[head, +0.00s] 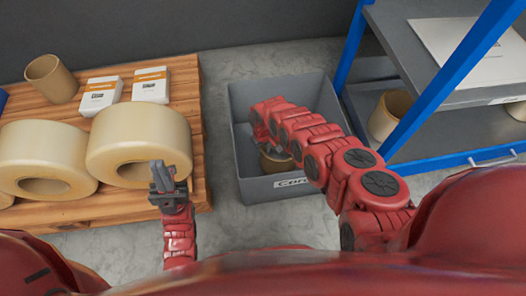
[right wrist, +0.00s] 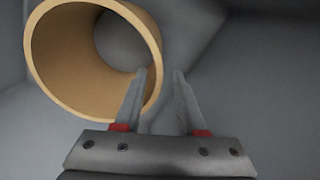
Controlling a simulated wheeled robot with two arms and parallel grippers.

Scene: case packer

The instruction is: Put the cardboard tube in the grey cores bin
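The grey cores bin (head: 238,150) stands on the floor between the wooden table and the blue rack. A tan cardboard tube (head: 272,165) is inside it, partly hidden by my right arm. In the right wrist view the tube (right wrist: 95,55) lies tilted against the grey interior, its open end facing the camera. My right gripper (right wrist: 160,75) is inside the bin with its fingers apart and nothing between them. Its left finger overlaps the tube's rim in the picture. My left gripper (head: 161,168) is near the table's front right edge, holding nothing visible; its finger gap is unclear.
The blue rack (head: 440,160) at right holds more tubes (head: 388,115) and a white sheet (head: 470,45).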

